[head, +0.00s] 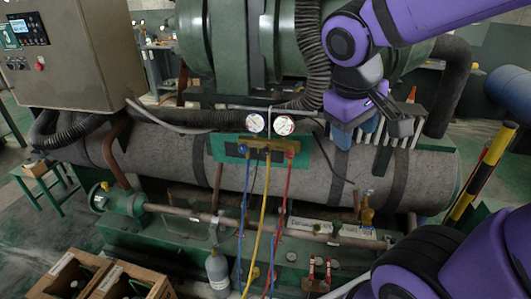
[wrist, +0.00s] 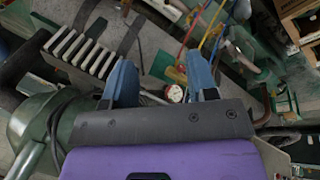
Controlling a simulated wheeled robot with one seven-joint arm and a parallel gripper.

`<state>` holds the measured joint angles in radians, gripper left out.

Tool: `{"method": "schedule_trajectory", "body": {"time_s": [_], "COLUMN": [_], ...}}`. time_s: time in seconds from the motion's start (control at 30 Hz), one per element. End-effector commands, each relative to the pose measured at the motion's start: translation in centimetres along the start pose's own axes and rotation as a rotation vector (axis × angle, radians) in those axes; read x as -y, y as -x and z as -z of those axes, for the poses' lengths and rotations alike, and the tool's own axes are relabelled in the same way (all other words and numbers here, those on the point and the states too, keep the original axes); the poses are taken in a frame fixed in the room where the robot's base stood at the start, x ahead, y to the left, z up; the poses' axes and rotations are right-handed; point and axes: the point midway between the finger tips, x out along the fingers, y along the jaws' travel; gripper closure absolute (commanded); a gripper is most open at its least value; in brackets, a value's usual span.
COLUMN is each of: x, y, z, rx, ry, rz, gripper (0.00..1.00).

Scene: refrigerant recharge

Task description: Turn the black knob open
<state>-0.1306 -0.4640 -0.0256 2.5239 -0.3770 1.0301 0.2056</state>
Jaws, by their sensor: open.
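My gripper (head: 356,138) is open and empty, in front of the large grey pipe and to the right of the gauge manifold (head: 268,145). In the wrist view its two blue fingers (wrist: 163,72) stand apart. The manifold carries two white round gauges (head: 269,124), a blue knob (head: 242,149) on the left and a red knob (head: 290,153) on the right. One gauge (wrist: 175,93) shows between the fingers in the wrist view, apart from them. I cannot clearly make out a black knob in either view.
Blue, yellow (head: 266,205) and red hoses hang from the manifold. A grey cylinder (head: 218,273) stands below. A brass valve (head: 367,211) sits on the lower right. White fins (head: 402,136) stand beside my gripper. A control box (head: 75,50) and wooden crates (head: 118,281) are at left.

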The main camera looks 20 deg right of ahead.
Motion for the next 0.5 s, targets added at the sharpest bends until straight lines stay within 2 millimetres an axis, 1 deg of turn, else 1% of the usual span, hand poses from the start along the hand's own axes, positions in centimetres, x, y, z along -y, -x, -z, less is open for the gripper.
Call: {"method": "schedule_trajectory", "body": {"time_s": [0.03, 0.2, 0.37, 0.5], "x": [-0.1, -0.8, -1.2, -1.2], "y": [-0.9, -3.4, -5.5, -7.1], "z": [0.5, 2.1, 4.1, 6.2], "rx": [0.046, 0.161, 0.237, 0.272], "ry": [0.033, 0.13, 0.231, 0.329], "rz": [-0.045, -0.22, -0.398, -0.559], "gripper": [0.47, 0.47, 0.47, 0.47]}}
